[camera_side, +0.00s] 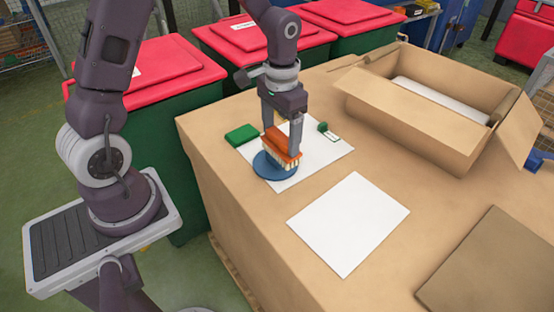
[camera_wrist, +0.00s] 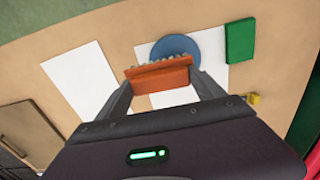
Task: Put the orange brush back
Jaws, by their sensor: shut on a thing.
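The orange brush (camera_side: 281,144) has pale bristles pointing down. My gripper (camera_side: 282,142) is shut on it. In the side view the brush is over or on a round blue disc (camera_side: 266,166); I cannot tell whether the bristles touch it. In the wrist view the brush (camera_wrist: 160,77) lies between my two fingers, with the blue disc (camera_wrist: 176,46) just beyond it. The disc lies on a white sheet (camera_side: 310,168) and is partly hidden by the brush.
A green block (camera_side: 241,134) lies at the sheet's left edge. A small green item (camera_side: 323,127) is on its right. Another white sheet (camera_side: 348,224) lies bare to the front right. An open cardboard box (camera_side: 420,115) stands at the back right, and a brown board (camera_side: 495,265) lies at the front right.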

